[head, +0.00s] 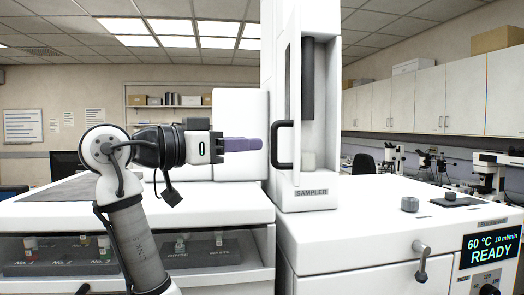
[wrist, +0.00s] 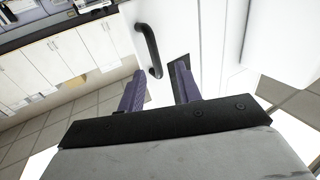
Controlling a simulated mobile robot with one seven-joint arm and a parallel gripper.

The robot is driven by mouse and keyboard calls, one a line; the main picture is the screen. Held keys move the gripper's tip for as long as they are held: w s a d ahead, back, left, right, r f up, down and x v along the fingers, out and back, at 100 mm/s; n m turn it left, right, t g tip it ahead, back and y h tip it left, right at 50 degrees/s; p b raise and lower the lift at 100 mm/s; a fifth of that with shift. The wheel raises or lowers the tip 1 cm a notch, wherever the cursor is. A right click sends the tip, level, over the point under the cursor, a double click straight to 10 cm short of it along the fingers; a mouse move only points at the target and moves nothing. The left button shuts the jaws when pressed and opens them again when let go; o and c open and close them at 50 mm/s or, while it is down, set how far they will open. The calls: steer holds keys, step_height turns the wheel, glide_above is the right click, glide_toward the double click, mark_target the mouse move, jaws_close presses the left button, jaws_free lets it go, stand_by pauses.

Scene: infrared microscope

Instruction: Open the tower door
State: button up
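The white tower (head: 273,60), labelled SAMPLER, stands in the middle of the head view. A black C-shaped handle (head: 283,145) is on its front left side; it also shows in the wrist view (wrist: 149,48) on a white panel. To the right of the handle is a tall recess with a dark column (head: 308,80) and a pale block below. I cannot tell whether the door is ajar. My gripper (head: 256,144) is level with the handle, a little to its left. Its purple fingers (wrist: 160,73) are apart and empty, and the handle appears beyond the fingertips, not between them.
The tower rises from a white cabinet (head: 370,220) with a knob, a lever and a READY display (head: 490,248). Below my arm is a white bench unit (head: 215,208) with a glass-fronted vial compartment. Microscopes (head: 490,175) stand on the far counter at right.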

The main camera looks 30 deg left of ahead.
steer(key=b+v, duration=0.1)
steer(key=v, duration=0.6)
steer(key=shift+s, duration=0.35)
steer(key=shift+a, duration=0.15)
